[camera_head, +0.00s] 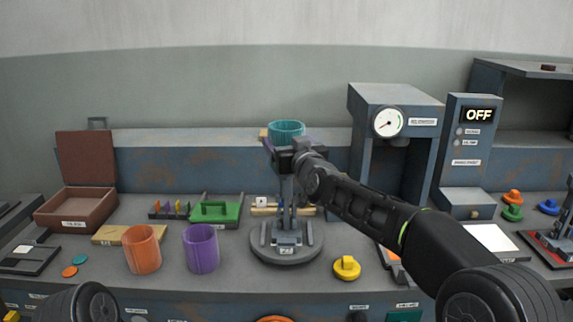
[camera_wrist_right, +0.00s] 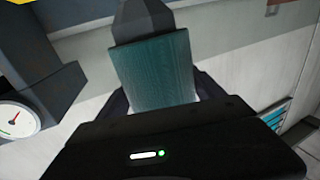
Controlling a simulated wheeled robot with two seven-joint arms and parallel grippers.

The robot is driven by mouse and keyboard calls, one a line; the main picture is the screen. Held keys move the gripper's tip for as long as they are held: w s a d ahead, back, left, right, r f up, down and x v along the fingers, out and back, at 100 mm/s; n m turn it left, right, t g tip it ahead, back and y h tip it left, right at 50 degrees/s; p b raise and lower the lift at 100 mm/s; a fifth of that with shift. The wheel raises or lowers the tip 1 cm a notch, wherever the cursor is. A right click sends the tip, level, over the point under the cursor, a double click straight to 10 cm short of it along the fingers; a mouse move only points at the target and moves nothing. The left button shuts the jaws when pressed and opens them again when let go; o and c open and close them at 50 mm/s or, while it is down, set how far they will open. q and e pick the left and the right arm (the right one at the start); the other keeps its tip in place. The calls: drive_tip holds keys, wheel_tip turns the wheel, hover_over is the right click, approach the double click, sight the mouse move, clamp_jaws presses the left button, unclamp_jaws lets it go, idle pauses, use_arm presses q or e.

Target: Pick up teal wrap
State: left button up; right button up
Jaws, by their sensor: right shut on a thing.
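The teal wrap (camera_head: 287,129) is an open, cup-like sleeve high above the round grey stand (camera_head: 286,250) in the head view. My right gripper (camera_head: 287,147) reaches in from the right and is shut on the wrap. In the right wrist view the wrap (camera_wrist_right: 150,68) fills the space between the fingers, with a dark grey block beyond it. I cannot tell whether the wrap still touches anything behind the gripper. My left gripper is not in view.
An orange cup (camera_head: 142,250) and a purple cup (camera_head: 201,249) stand on the bench left of the stand. A yellow knobbed piece (camera_head: 347,268) lies to its right. A grey machine with a gauge (camera_head: 388,121) stands at the back right, near my right arm.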

wheel_tip(320, 180, up, 8)
drive_tip(key=p, duration=0.2)
drive_tip(key=shift+r, duration=0.2)
idle(0.5)
